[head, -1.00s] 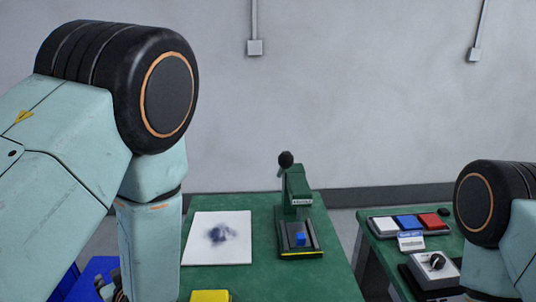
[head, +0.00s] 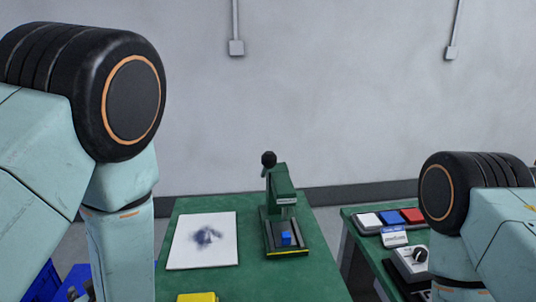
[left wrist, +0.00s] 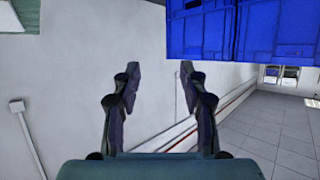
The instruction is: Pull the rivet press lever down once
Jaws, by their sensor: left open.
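The green rivet press (head: 283,200) stands on the green table in the head view, right of a white sheet. Its lever, ending in a black ball knob (head: 268,158), sticks up at the top of the press. A small blue block (head: 286,238) sits on the press base. My left gripper (left wrist: 160,82) is open and empty in the left wrist view, with wall and floor behind it and the press out of that view. In the head view my left arm hangs left of the table, apart from the press. My right gripper is out of view.
A white sheet with a dark smudge (head: 190,252) lies on the green table (head: 250,290). A yellow object (head: 197,297) is at the near edge. A second table at right holds white, blue and red blocks (head: 391,219) and a knob box (head: 411,262). Blue crates (left wrist: 250,32) show in the wrist view.

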